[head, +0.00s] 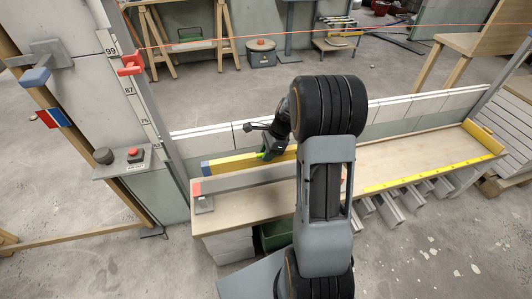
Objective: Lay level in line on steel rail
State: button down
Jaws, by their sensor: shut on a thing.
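The yellow level (228,164) has a blue end at its left. It lies just behind the grey steel rail (240,181) in the picture, roughly parallel to it. The rail has a red left end and runs along the front left of the wooden bench. My gripper (266,151), with green fingers, is shut on the level near the middle of its visible length. My arm hides the level's right part and much of the rail's right part. I cannot tell whether the level touches the bench.
A low wall of pale blocks stands behind the bench (400,158). A yellow ruler strip (420,177) runs along its front right edge, with a yellow block (482,137) at the right end. A post with a red clamp (131,64) and a button box (134,155) stand left.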

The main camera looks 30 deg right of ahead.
notch_tip(320, 180, down, 6)
jog(key=b, duration=0.6)
jog(key=shift+f, duration=0.25)
jog(key=shift+a+f, duration=0.1)
jog(key=shift+f, duration=0.35)
dwell(0.4)
jog(key=c, duration=0.8)
grip_release()
jog(key=shift+c, duration=0.2)
